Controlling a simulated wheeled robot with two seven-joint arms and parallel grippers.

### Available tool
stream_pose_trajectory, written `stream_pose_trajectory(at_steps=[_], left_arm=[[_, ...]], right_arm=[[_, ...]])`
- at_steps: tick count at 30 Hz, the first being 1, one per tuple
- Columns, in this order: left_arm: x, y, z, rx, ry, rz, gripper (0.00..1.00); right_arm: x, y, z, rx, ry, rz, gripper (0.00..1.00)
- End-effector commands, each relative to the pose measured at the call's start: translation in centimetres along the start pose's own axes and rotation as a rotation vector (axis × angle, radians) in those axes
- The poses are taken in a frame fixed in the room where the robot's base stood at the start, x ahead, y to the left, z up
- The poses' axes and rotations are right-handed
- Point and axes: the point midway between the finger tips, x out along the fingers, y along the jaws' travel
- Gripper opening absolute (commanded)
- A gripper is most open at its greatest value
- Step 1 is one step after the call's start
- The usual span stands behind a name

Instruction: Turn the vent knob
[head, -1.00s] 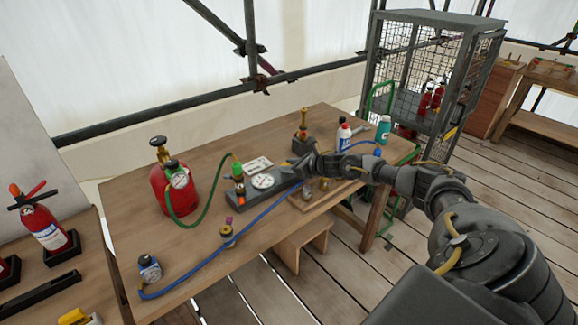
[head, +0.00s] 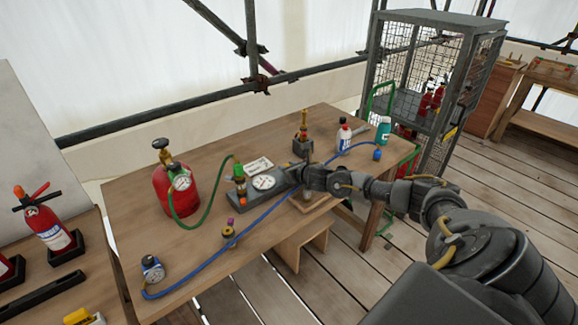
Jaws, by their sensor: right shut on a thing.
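My right gripper (head: 296,172) is over the right end of the dark gauge block (head: 245,196) on the wooden table. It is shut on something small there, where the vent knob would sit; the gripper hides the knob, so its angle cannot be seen. The round white gauge (head: 264,182) faces up on the block, just left of my gripper. My left gripper is not in view.
A red cylinder (head: 172,190) stands at left, joined by a green hose (head: 208,213). A blue hose (head: 205,261) crosses the table front. A brass torch-like piece (head: 303,145) and bottles (head: 344,137) stand behind my gripper. A mesh cage (head: 425,75) is beyond.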

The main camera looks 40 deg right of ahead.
Motion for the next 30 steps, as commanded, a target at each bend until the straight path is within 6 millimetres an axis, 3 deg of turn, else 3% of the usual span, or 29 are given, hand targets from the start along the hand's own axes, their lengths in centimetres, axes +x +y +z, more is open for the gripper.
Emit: stream_pose_trajectory(at_steps=[15,30], left_arm=[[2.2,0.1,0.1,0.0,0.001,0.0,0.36],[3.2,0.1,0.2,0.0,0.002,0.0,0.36]], right_arm=[[0.4,0.8,0.0,0.177,-0.003,-0.421,0.09],[0.4,0.9,0.2,0.257,-0.002,-0.621,0.09]])
